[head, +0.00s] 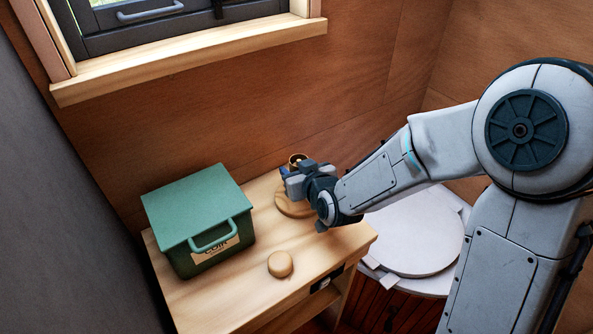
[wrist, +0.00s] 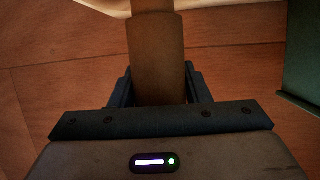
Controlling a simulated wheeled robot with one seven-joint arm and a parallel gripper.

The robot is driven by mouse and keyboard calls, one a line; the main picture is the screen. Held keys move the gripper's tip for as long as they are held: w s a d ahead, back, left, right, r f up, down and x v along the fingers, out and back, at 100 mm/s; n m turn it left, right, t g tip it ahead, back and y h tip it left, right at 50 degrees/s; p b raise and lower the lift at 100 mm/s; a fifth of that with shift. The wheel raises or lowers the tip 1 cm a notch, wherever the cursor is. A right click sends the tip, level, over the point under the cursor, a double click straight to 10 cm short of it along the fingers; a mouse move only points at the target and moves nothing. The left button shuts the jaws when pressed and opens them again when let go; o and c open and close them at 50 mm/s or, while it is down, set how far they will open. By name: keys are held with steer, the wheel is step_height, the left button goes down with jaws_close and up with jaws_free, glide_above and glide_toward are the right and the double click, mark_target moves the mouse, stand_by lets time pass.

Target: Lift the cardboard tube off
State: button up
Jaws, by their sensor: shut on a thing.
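The cardboard tube (head: 297,159) is brown, and only its open top shows in the head view, just behind my gripper (head: 288,179). A round wooden base (head: 290,208) lies on the table below it, partly covered by my gripper. In the wrist view the tube (wrist: 157,60) runs between the dark fingers of my gripper (wrist: 150,90), which is shut on it. A slightly narrower brown part continues past the tube's far end at the top of that view. I cannot tell whether the tube touches the base.
A green lidded box (head: 200,220) with a front handle stands left on the wooden table (head: 225,295). A small round wooden piece (head: 280,264) lies near the front. A white round lid (head: 415,235) is right of the table. The wooden wall is close behind.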

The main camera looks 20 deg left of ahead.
steer(key=shift+r+p, duration=4.05)
steer(key=shift+r, duration=2.1)
